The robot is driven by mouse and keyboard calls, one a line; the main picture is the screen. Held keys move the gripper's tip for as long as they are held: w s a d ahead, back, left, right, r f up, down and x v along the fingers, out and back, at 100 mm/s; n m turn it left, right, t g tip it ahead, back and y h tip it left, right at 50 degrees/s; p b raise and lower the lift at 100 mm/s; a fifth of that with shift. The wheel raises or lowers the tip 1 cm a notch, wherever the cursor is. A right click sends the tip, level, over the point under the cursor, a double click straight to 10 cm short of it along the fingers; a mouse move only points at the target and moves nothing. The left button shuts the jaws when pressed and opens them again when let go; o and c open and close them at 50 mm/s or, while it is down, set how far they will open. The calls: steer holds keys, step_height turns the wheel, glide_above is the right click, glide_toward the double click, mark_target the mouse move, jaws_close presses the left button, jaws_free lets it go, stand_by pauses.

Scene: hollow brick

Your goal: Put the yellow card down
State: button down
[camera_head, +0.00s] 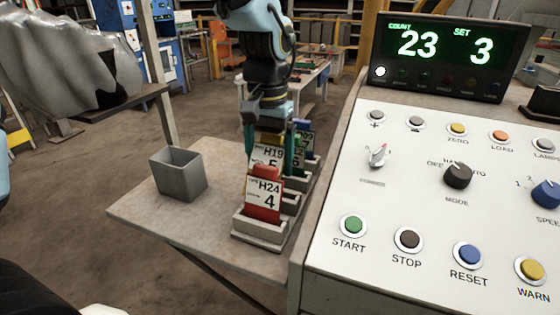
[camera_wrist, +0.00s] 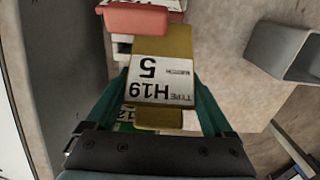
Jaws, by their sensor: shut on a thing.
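The yellow card (camera_wrist: 162,45) carries a white label reading H19 and 5. My gripper (camera_wrist: 161,95) is shut on it, with one teal finger at each side. In the head view the yellow card (camera_head: 264,155) stands upright over the card rack (camera_head: 260,232), behind the red card (camera_head: 262,202). The red card reads H24 and 4 and sits in the front slot. The red card hides the yellow card's lower part, so I cannot tell whether it touches its slot. My gripper (camera_head: 268,146) comes down from above.
A green card (camera_head: 306,142) stands behind in the rack, close to my fingers. A grey open bin (camera_head: 178,174) stands left on the small table (camera_head: 140,214), with bare tabletop between. The control panel (camera_head: 420,190) rises close on the right, its display reading 23 and 3.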

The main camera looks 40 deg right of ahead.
steer(key=shift+s+d+r, duration=0.15)
steer(key=shift+s+d, duration=0.35)
steer(key=shift+s, duration=0.35)
steer(key=shift+s+d+p, duration=0.1)
steer(key=shift+s+p, duration=0.15)
steer(key=shift+p, duration=0.3)
steer(key=shift+w+f, duration=0.15)
steer(key=shift+f, duration=0.6)
steer(key=shift+f, duration=0.1)
steer(key=shift+f+b, duration=0.3)
steer(key=shift+f, duration=0.15)
jaws_free()
step_height(320, 180, up, 13)
steer(key=shift+r+b, duration=0.1)
steer(key=shift+b, duration=0.65)
